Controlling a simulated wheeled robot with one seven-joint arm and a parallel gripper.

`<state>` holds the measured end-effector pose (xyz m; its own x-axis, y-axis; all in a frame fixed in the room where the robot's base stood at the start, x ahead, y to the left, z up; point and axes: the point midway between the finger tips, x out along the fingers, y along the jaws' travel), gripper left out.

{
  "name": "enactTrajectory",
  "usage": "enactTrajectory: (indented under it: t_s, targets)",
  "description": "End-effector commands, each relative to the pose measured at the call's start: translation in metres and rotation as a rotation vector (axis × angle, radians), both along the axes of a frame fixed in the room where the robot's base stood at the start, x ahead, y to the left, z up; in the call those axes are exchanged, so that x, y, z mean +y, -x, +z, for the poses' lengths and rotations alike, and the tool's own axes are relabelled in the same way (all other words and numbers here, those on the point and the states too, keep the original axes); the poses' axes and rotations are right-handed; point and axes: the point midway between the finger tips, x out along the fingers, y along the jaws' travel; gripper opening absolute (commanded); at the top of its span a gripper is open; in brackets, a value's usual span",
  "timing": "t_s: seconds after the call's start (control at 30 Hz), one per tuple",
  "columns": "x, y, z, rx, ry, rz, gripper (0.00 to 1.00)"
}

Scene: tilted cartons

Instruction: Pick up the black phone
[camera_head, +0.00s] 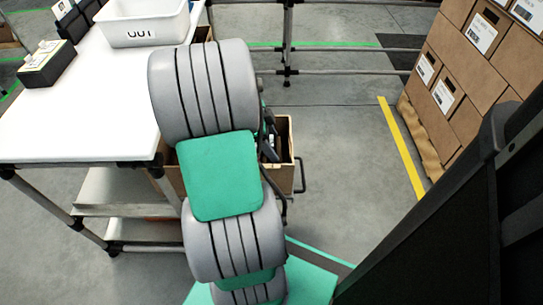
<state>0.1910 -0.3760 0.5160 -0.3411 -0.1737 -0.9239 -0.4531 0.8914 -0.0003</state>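No thing in view can be told for sure as the black phone. An open brown carton (291,172) stands right of the table, mostly hidden behind my grey and green arm. Small dark shapes show at its opening; I cannot tell whether they are contents or parts of my gripper. My arm reaches up the middle of the view and covers much of that place. My gripper's fingertips cannot be made out.
A white table (85,115) fills the left, with a white bin (145,30), a black box-like device (47,65) and dark items behind it. Stacked cartons (480,60) stand on a pallet at the right. Metal rails cross the back. Grey floor between is clear.

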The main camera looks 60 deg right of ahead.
Motion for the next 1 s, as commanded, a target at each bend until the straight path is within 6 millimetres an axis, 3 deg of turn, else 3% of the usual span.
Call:
enactTrajectory:
  t_s: [0.53,0.83,1.0]
  targets:
    - [0.0,0.0,0.0,0.0,0.0,0.001,0.3]
    - [0.0,0.0,0.008,-0.001,0.002,0.001,0.3]
    - [-0.001,-0.001,0.048,-0.003,0.003,0.001,0.3]
